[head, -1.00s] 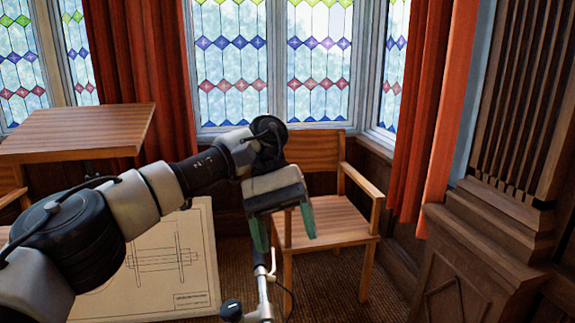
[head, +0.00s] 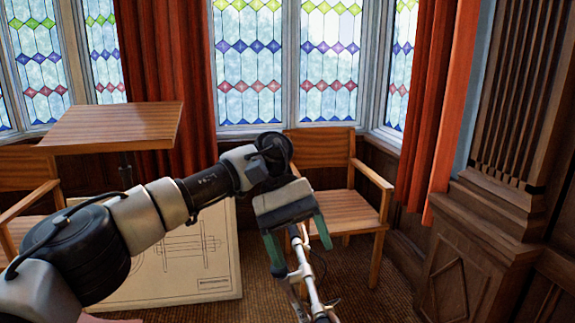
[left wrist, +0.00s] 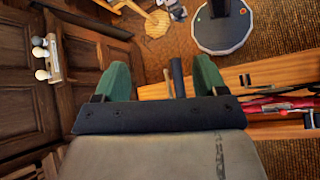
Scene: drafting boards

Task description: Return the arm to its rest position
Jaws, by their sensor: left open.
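My left arm comes in from the left of the head view. It reaches toward the middle, bent at a dark wrist joint. My left gripper (head: 300,250) points downward with its two green fingers apart and nothing held between them. A thin silver jointed rod (head: 308,272) shows behind and below the fingers; I cannot tell its distance from them. In the left wrist view the gripper (left wrist: 161,78) also shows open, with a short dark cylinder (left wrist: 177,77) seen between the fingers, apart from them. My right gripper is in no view.
A wooden armchair (head: 355,212) stands behind the gripper by the window. A tilted wooden desk top (head: 120,128) is at the left. A large drawing board (head: 205,268) stands behind my arm. A wood-panelled cabinet (head: 460,245) is at the right. Brown carpet (head: 375,295) is open at lower right.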

